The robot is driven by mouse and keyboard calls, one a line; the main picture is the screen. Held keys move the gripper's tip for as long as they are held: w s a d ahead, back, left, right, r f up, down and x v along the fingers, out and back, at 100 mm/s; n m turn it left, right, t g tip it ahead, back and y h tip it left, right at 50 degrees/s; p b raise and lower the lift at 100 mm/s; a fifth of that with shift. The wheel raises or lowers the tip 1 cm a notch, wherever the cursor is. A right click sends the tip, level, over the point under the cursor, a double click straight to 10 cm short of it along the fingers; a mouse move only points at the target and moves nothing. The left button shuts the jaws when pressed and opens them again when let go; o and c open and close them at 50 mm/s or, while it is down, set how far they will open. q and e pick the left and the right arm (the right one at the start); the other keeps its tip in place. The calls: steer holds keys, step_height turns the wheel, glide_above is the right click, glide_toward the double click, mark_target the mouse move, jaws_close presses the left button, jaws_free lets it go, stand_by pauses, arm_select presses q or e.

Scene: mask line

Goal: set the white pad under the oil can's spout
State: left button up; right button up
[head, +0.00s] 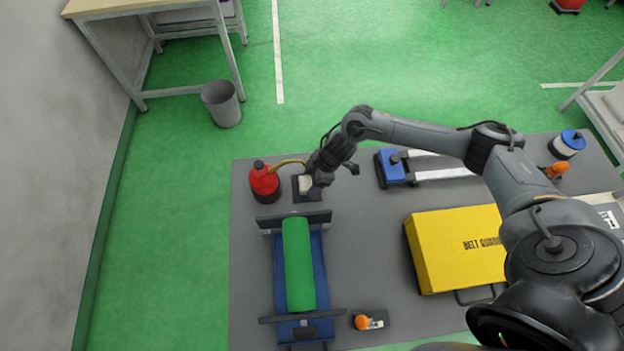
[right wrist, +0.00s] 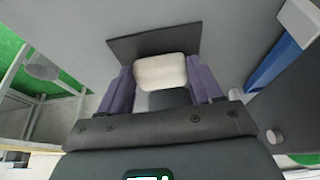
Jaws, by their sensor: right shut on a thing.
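The red oil can (head: 265,183) stands upright near the back left of the grey table, its yellow spout (head: 288,162) reaching right. The white pad (head: 305,183) is just below and right of the spout's end in the head view. My right gripper (head: 311,187) is shut on the pad; in the right wrist view the pad (right wrist: 160,71) lies between the purple fingers. A dark square plate (head: 299,196) is beneath the pad; it also shows in the right wrist view (right wrist: 150,44). I cannot tell whether pad and plate touch. My left gripper is out of view.
A green roller (head: 298,265) on a blue frame stands in front of the plate. A yellow case (head: 450,250) lies to the right, a blue device (head: 392,168) behind it. An orange-knobbed part (head: 368,320) is at the front. Bare table lies between roller and case.

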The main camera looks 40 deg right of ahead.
steer(key=shift+d, duration=0.1)
steer(key=shift+f, duration=0.1)
steer(key=o, duration=1.1)
steer(key=shift+s+d+r, duration=0.1)
steer(key=shift+r, duration=0.5)
steer(key=p+v, duration=0.2)
steer(key=v, duration=0.9)
